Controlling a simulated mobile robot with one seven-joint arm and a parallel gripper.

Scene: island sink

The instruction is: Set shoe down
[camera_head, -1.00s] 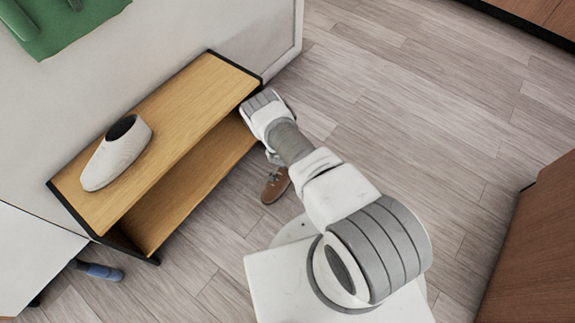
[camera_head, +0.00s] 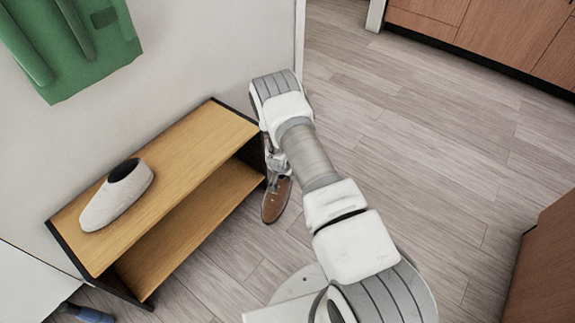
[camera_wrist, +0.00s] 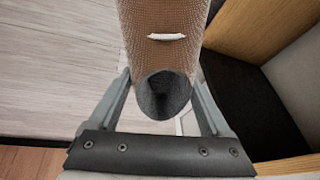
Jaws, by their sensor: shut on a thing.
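A brown shoe (camera_head: 276,200) with a light sole edge hangs from my gripper (camera_head: 273,170), beside the right end of the wooden shelf bench. In the wrist view my gripper (camera_wrist: 165,105) has its two fingers on either side of the shoe (camera_wrist: 160,45). The shoe's dark opening faces the palm and a pale tab shows on its top. In the head view it is over the floor; whether it touches the floor I cannot tell. A white shoe (camera_head: 115,197) with a dark opening rests on the bench top (camera_head: 190,140).
The bench's lower shelf (camera_head: 190,220) is empty where visible. A green garment (camera_head: 75,45) hangs on the wall above. A blue item (camera_head: 92,315) lies at the bottom left. The wooden floor (camera_head: 420,150) to the right is clear up to the brown cabinets (camera_head: 510,35).

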